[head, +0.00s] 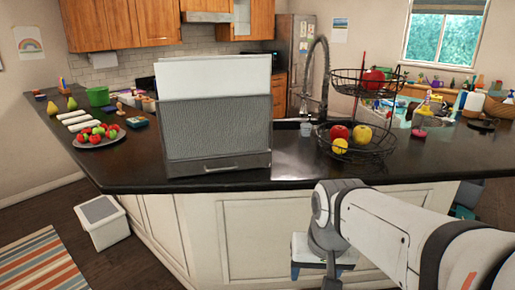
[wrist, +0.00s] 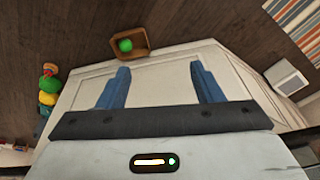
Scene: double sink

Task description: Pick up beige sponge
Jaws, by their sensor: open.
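I cannot make out a beige sponge for certain in either view. Small pale items (head: 128,97) lie on the far left part of the counter, too small to identify. My gripper (wrist: 160,67) is open, with its two blue fingers apart and nothing between them. In the head view the end of my arm hangs low in front of the white cabinet front (head: 265,235), below the counter top.
The two-tier wire fruit stand (head: 353,150) stands near the counter's front edge, right of the grey box. A plate of red and green fruit (head: 98,137) is at left. A white bin (head: 102,222) and a striped rug (head: 42,262) lie on the floor. Dark counter is bare between box and stand.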

